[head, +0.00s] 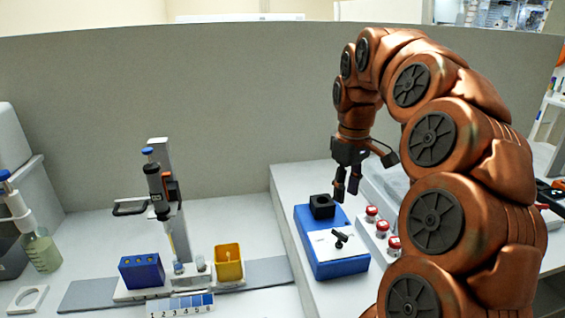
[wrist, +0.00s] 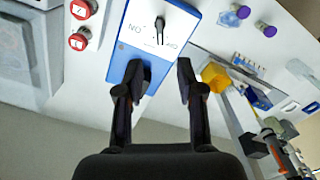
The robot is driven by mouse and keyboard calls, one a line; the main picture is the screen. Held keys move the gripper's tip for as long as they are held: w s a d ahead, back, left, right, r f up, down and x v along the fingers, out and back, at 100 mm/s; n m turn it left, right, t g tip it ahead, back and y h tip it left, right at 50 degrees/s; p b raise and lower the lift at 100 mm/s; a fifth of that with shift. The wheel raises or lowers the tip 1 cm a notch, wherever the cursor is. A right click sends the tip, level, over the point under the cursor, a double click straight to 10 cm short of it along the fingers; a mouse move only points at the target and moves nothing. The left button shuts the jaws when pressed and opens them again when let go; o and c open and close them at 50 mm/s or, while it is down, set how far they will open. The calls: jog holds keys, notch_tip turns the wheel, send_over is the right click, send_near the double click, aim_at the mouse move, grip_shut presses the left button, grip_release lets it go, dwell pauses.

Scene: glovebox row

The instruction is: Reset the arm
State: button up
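My arm is bent over the workbench on the right in the head view. My gripper (head: 347,190) points down above the blue box, near its back right corner. In the wrist view my gripper (wrist: 160,68) has its two dark fingers spread apart, with nothing held between them. The blue box (head: 341,268) has a white top with a black switch lever (head: 340,239) and a black block at its back. The wrist view shows the box (wrist: 121,50) and the lever (wrist: 159,28) beyond the fingertips.
To the left are a pipette on a stand (head: 160,190), a blue rack (head: 142,271), a yellow container (head: 229,263) and a bottle (head: 41,250). A grey wall (head: 230,100) closes the back.

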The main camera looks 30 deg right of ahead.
jog(key=shift+a, duration=0.1)
jog(key=s+a+f, duration=0.2)
jog(key=s+a, duration=0.2)
jog(key=a, duration=0.3)
jog(key=s+a+f, duration=0.2)
jog(key=s+a, duration=0.3)
jog(key=a, duration=0.3)
jog(key=s+a+f+m+g, duration=0.1)
jog(key=s+a+f, duration=0.2)
jog(key=s, duration=0.4)
jog(key=s+a+f+m+p, duration=0.1)
jog(key=s+a+f, duration=0.2)
jog(key=s+f, duration=0.2)
jog(key=s, duration=0.3)
jog(key=shift+f+m+g, duration=0.3)
jog(key=shift+g, duration=0.1)
